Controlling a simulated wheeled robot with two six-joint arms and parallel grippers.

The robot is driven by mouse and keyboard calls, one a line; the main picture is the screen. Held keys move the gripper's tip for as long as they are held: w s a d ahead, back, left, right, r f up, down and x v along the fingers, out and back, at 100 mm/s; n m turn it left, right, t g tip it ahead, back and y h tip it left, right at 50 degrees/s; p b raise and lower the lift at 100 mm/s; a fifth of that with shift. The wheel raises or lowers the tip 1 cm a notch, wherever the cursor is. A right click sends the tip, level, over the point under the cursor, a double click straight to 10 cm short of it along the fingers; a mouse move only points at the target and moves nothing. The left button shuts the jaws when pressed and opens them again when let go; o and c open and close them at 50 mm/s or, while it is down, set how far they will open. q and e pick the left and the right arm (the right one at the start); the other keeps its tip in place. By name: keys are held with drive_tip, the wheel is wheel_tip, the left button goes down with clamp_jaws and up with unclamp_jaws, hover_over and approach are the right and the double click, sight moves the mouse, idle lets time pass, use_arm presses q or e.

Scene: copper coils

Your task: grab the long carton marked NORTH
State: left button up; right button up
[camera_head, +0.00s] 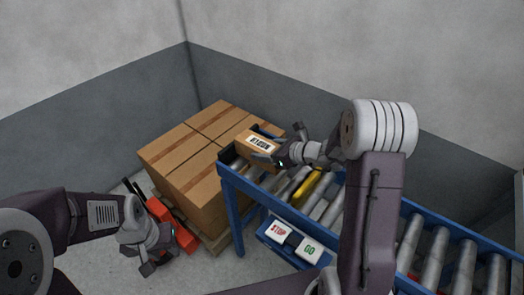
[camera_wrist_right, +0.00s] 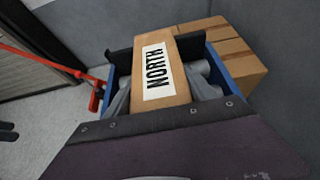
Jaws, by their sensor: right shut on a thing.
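The long brown carton (camera_head: 246,150) lies at the far end of the blue roller conveyor in the head view. Its white label reads NORTH in the right wrist view (camera_wrist_right: 152,110). My right gripper (camera_head: 267,152) is shut on this carton, with one grey finger along each long side. The carton's underside is hidden. My left gripper (camera_head: 158,262) hangs low at the left, away from the carton. Its fingers are too small and dark to tell whether they are open.
The blue conveyor (camera_head: 229,190) has grey rollers and one yellow roller (camera_head: 308,185). STOP (camera_head: 279,230) and GO (camera_head: 309,249) buttons sit on its side. Large boxes (camera_head: 180,165) are stacked on a pallet beside its far end. Red equipment (camera_head: 172,220) stands near my left gripper. Walls close the corner.

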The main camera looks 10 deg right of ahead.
drive_tip(key=shift+r, duration=0.15)
drive_tip(key=shift+w+r, duration=0.1)
drive_tip(key=shift+r, duration=0.2)
drive_tip(key=r, duration=0.1)
drive_tip(key=r+p, duration=0.1)
drive_tip(key=s+r, duration=0.1)
drive_tip(key=r, duration=0.1)
drive_tip(key=shift+d+r+p, duration=0.1)
drive_tip(key=shift+d+p, duration=0.2)
drive_tip(key=s+a+p+v, duration=0.1)
drive_tip(key=a+p+v, duration=0.1)
drive_tip(key=v, duration=1)
drive_tip(key=shift+s, duration=0.25)
